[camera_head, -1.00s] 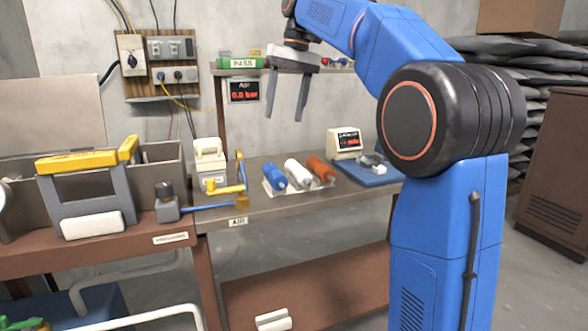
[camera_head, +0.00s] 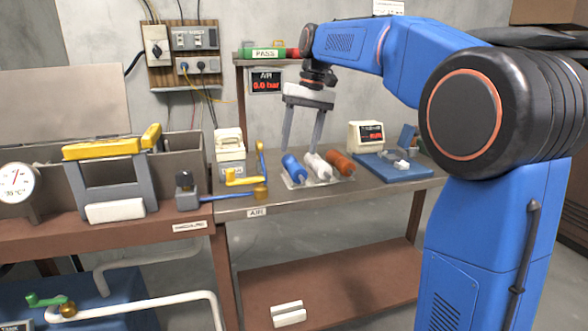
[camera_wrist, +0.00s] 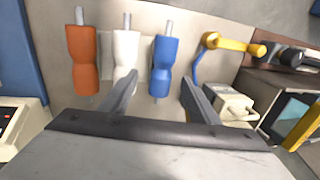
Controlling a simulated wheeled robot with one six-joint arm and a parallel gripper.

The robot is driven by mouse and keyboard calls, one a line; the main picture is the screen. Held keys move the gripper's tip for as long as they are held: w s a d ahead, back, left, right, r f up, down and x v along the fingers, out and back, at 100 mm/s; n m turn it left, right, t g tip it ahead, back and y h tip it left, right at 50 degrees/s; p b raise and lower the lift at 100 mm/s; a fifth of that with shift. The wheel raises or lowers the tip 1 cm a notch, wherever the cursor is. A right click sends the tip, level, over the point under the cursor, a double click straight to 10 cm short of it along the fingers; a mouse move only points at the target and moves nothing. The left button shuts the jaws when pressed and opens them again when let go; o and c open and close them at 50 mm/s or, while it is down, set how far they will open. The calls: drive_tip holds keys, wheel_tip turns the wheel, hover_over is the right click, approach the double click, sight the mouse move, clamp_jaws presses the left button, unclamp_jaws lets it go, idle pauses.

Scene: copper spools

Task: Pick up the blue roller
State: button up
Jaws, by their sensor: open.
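The blue roller (camera_head: 293,169) lies at the left of a row of three on a pale tray (camera_head: 290,184) on the bench. A white roller (camera_head: 318,166) is beside it, then an orange roller (camera_head: 341,163). In the wrist view the blue roller (camera_wrist: 163,66) lies ahead, between the lines of the two fingers, with the white roller (camera_wrist: 125,55) left of it and the orange roller (camera_wrist: 83,60) farther left. My gripper (camera_head: 301,149) is open and empty, pointing down over the rollers. Its fingers (camera_wrist: 156,90) appear above the rollers; exact height is hard to tell.
A blue mat (camera_head: 385,171) and a small display box (camera_head: 366,136) are to the right.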

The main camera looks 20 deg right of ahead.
sight(295, 160)
drive_tip(key=shift+s+a+f, duration=0.1)
drive_tip(key=shift+a+f, duration=0.15)
drive_tip(key=shift+f, duration=0.6)
drive_tip(key=shift+s+a+f, duration=0.1)
drive_tip(key=shift+a+f, duration=0.15)
drive_tip(key=shift+f, duration=0.65)
drive_tip(key=shift+s+a+f, duration=0.1)
drive_tip(key=shift+a+f, duration=0.15)
drive_tip(key=shift+f, duration=0.6)
drive_tip(key=c, duration=1.3)
